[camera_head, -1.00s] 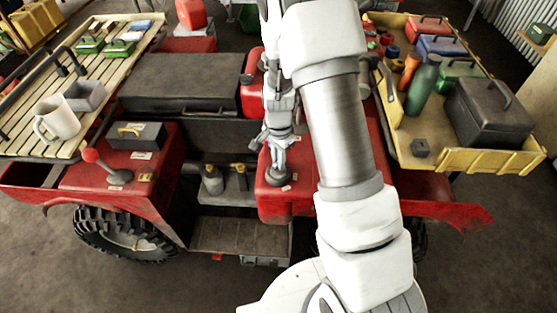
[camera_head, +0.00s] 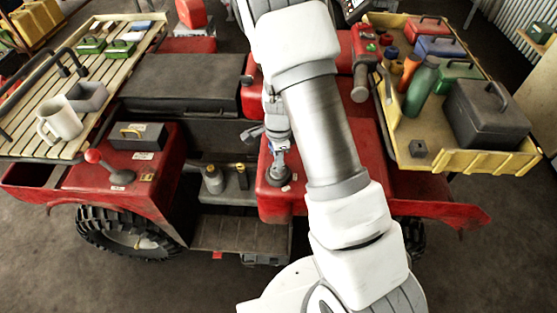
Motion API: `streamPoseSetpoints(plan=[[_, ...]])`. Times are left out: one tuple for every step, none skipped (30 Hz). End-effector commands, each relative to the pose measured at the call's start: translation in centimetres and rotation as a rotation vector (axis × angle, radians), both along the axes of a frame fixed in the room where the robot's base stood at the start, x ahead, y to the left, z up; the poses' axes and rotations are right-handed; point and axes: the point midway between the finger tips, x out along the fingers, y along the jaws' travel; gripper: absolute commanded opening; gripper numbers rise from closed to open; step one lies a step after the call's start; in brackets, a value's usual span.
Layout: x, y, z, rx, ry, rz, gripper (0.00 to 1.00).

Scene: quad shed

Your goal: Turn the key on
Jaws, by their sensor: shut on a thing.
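A grey round switch housing (camera_head: 278,174) stands on the red fender of the quad, just right of the footwell. My gripper (camera_head: 279,150) points down right above it, with its fingers closed at the top of the housing. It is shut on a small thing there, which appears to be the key. The key itself is hidden by the fingers, so its angle cannot be told. My white and silver arm covers much of the fender to the right.
A red-knobbed lever (camera_head: 93,156) and a grey box with a yellow handle (camera_head: 137,135) are on the left fender. The slatted rack (camera_head: 25,140) holds a mug (camera_head: 60,118). The yellow tray (camera_head: 480,158) holds bottles and a toolbox. A handlebar grip (camera_head: 360,80) is close right of my arm.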

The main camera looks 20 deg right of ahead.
Motion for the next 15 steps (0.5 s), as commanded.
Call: streamPoseSetpoints(plan=[[0.01, 0.00, -0.02, 0.000, 0.000, 0.001, 0.00], [0.01, 0.00, -0.01, 0.000, 0.000, 0.001, 0.18], [0.01, 0.00, -0.01, 0.000, 0.000, 0.002, 0.25], [0.01, 0.01, -0.01, 0.000, 0.000, 0.002, 0.30], [0.01, 0.01, -0.01, 0.000, 0.000, 0.002, 0.36], [0.01, 0.01, -0.01, 0.000, 0.000, 0.003, 0.42], [0.01, 0.01, -0.01, 0.000, 0.000, 0.003, 0.42], [0.01, 0.01, -0.01, 0.000, 0.000, 0.003, 0.42], [0.01, 0.01, 0.00, 0.000, 0.000, 0.003, 0.42], [0.01, 0.01, 0.00, 0.000, 0.000, 0.003, 0.42], [0.01, 0.01, 0.00, 0.000, 0.000, 0.004, 0.42], [0.01, 0.01, 0.00, 0.000, 0.000, 0.004, 0.42], [0.01, 0.01, 0.00, 0.000, 0.000, 0.004, 0.42], [0.01, 0.01, 0.01, 0.000, 0.000, 0.004, 0.42], [0.01, 0.01, 0.08, 0.000, -0.001, 0.004, 0.42]])
